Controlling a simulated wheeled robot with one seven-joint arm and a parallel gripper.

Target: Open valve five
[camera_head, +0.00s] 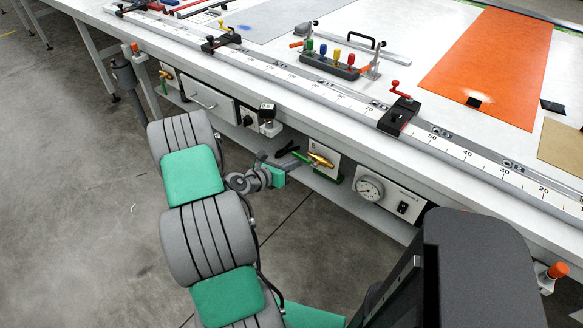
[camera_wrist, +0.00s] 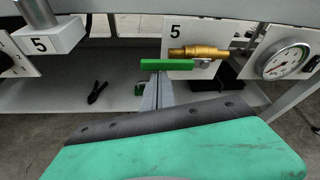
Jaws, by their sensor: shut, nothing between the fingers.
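Valve five is a brass valve (camera_wrist: 200,52) on a white panel (camera_wrist: 178,32) marked 5. Its green lever (camera_wrist: 166,65) lies roughly level, extending left from the brass body. In the head view the brass valve (camera_head: 320,160) and green lever (camera_head: 301,158) show under the table edge. My gripper (camera_wrist: 160,78) is shut and empty, its fingertips just below or at the lever in the wrist view. I cannot tell whether they touch it. In the head view my wrist is left of the valve and hides part of the surroundings.
A pressure gauge (camera_wrist: 284,60) is right of the valve. A white block (camera_wrist: 48,38) marked 5 is to the left. A black tool (camera_wrist: 97,92) lies on the shelf below. The tabletop edge (camera_head: 350,135) overhangs the panels.

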